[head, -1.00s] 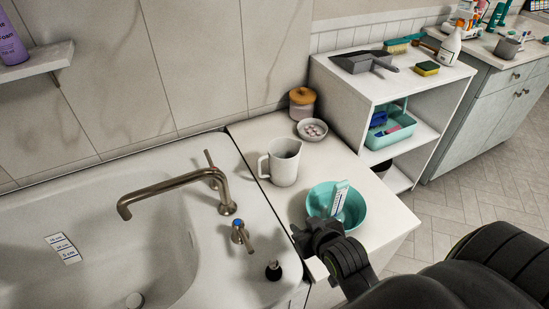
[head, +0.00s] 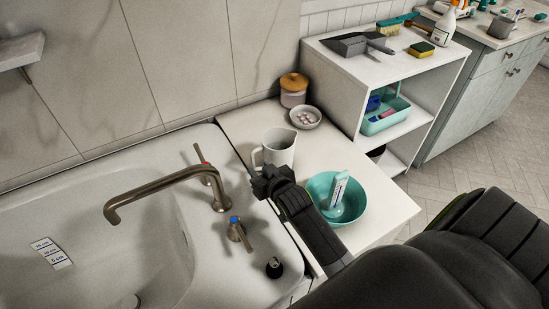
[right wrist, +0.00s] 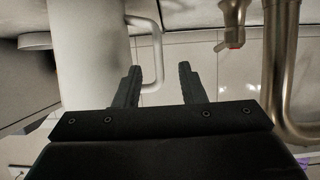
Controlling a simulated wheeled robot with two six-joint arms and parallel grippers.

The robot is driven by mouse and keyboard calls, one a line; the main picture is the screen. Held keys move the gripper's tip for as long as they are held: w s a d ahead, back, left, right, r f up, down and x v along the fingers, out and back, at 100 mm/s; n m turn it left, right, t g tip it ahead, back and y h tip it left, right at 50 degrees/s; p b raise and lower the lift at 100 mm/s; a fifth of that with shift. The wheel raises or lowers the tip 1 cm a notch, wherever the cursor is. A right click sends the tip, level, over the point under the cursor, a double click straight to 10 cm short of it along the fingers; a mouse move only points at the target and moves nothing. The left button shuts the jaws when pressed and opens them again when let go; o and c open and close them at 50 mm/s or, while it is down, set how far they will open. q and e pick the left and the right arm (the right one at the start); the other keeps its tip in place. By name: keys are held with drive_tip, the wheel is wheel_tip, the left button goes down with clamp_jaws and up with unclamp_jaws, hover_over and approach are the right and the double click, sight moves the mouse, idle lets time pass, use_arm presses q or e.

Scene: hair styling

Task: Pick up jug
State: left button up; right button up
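The white jug (head: 280,146) stands upright on the white counter to the right of the sink. Its handle is on the left, toward the tap. My right gripper (head: 265,178) is just in front of the jug and hides its lower part in the head view. In the right wrist view the gripper (right wrist: 158,85) is open. The jug's handle (right wrist: 157,55) shows between the fingers' directions, ahead of the tips, and the jug's body (right wrist: 90,60) is behind the left finger. I cannot tell whether anything touches. My left gripper is not in view.
A teal bowl (head: 353,207) with a tube (head: 338,187) stands right of my right arm. A small dish (head: 306,118) and a lidded jar (head: 293,90) are behind the jug. The tap (head: 150,190) and the blue-topped valve (head: 236,229) are close on the left.

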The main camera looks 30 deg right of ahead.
sight(254, 162)
drive_tip(key=shift+b+x, duration=0.5)
drive_tip(key=shift+x, duration=2.95)
drive_tip(key=shift+d+r, duration=0.15)
drive_tip(key=shift+c, duration=0.5)
clamp_jaws()
drive_tip(key=shift+w, duration=0.1)
